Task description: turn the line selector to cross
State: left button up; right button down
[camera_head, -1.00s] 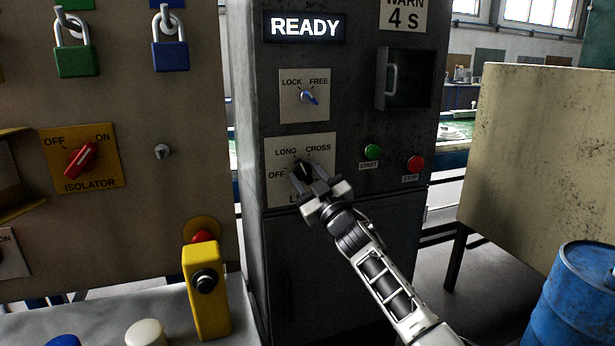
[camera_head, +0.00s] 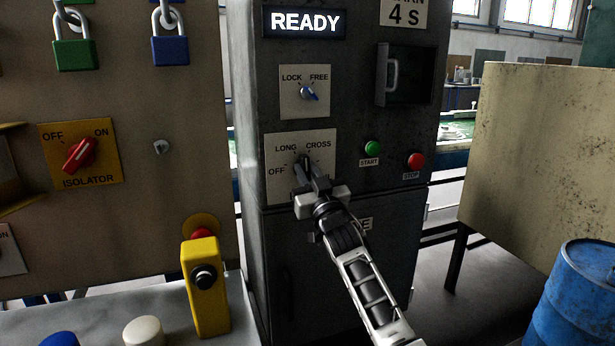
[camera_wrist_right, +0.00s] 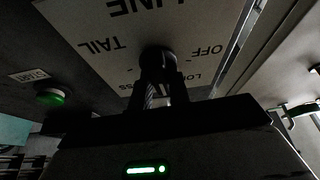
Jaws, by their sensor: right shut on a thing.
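The line selector is a black knob (camera_head: 303,160) on a pale plate (camera_head: 325,138) on the dark cabinet, marked OFF, LONG and CROSS in the head view. My right gripper (camera_head: 309,174) is shut on this knob and covers much of it and the lower plate. In the right wrist view, the knob (camera_wrist_right: 157,58) sits between the fingers, and the plate (camera_wrist_right: 90,25) appears upside down with TAIL and LINE readable. Which mark the knob points to is hard to tell behind the fingers. My left gripper is not in view.
Above is a LOCK/FREE switch (camera_head: 307,92) and a lit READY display (camera_head: 305,22). Green START (camera_head: 372,148) and red STOP (camera_head: 416,161) buttons lie right of the selector. A yellow box (camera_head: 204,285) stands at left, a blue barrel (camera_head: 580,300) at right.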

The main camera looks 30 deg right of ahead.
jog(key=m+h, duration=0.2)
jog(key=m, duration=0.2)
jog(key=shift+a+g, duration=0.1)
jog(key=shift+g, duration=0.2)
jog(key=shift+m+g+h, duration=0.4)
jog(key=shift+m+h, duration=0.5)
jog(key=shift+m, duration=0.8)
jog(key=shift+m+p, duration=0.3)
jog(key=shift+m, duration=0.1)
jog(key=c, duration=1.3)
grip_release()
